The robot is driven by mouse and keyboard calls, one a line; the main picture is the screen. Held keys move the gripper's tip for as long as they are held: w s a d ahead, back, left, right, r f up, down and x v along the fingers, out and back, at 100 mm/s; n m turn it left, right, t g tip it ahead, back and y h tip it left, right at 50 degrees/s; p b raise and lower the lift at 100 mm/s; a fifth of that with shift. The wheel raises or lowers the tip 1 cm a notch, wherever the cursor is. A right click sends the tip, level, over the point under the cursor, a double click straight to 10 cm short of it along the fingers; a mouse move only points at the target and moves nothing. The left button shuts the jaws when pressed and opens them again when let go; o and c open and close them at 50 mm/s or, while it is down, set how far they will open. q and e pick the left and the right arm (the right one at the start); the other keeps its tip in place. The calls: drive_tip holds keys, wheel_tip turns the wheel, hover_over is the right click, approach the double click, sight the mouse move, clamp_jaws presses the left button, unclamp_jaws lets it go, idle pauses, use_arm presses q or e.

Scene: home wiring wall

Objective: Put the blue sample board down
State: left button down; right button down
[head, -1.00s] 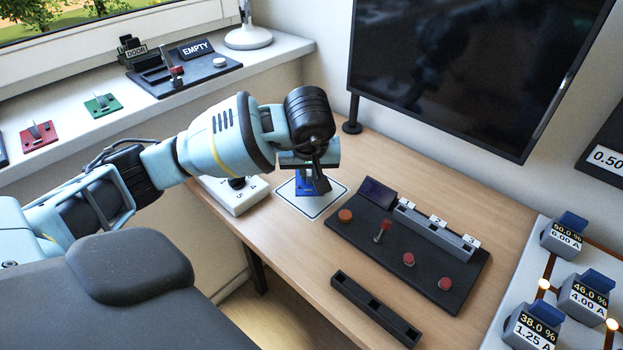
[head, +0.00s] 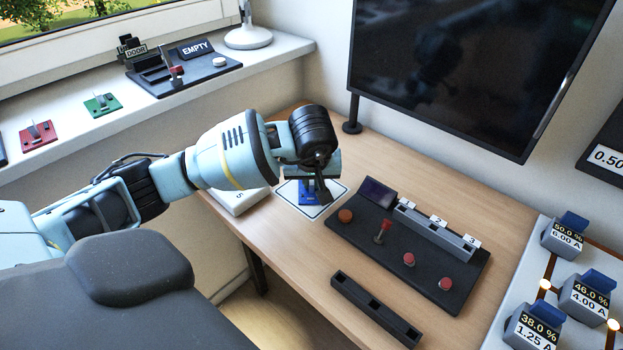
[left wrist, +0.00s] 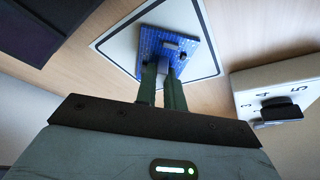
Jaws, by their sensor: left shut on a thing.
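The blue sample board (head: 308,199) is under my left gripper (head: 322,192), over the white outlined square mat (head: 331,206) on the desk. In the left wrist view the blue board (left wrist: 185,47) has a grey upright grip piece, and the fingers of my left gripper (left wrist: 165,68) are shut on it. The arm partly hides the board in the head view. My right gripper is not in view.
A black console (head: 410,250) with red controls stands right of the mat, and a white numbered dial box (head: 238,203) to its left. A black slotted rail (head: 375,308) lies at the desk's front. Red (head: 39,135) and green (head: 101,105) boards sit on the sill.

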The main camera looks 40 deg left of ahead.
use_arm(q)
drive_tip(key=c, duration=1.5)
unclamp_jaws()
drive_tip(key=p+v, duration=0.1)
drive_tip(key=v, duration=1.1)
drive_tip(key=shift+r, duration=0.1)
